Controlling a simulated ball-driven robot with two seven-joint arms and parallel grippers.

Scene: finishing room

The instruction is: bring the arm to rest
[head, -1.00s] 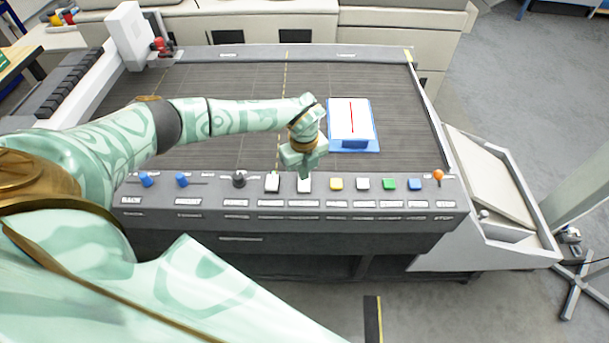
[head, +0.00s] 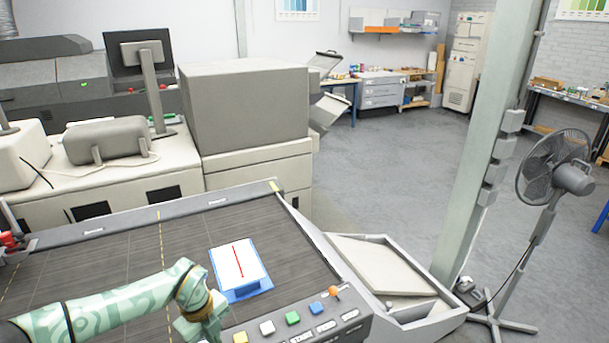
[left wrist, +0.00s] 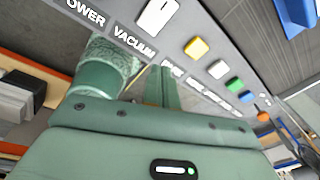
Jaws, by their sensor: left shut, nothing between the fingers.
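My left gripper (head: 203,330) is low in the head view, just left of the yellow button, with its tip cut off by the frame's lower edge. In the left wrist view its fingers (left wrist: 161,88) are together and empty, over the front of the control panel (left wrist: 130,14). A white switch (left wrist: 158,18) above the VACUUM label stands beyond the fingers, apart from them in the picture. Whether the fingertips touch the panel cannot be told. My right gripper is in neither view.
Yellow (head: 240,337), white (head: 267,327), green (head: 292,317) and blue (head: 316,307) buttons and an orange knob (head: 334,292) line the panel. A blue block with a white sheet (head: 236,262) lies on the dark table (head: 130,245). A pillar (head: 490,140) and fan (head: 555,170) stand right.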

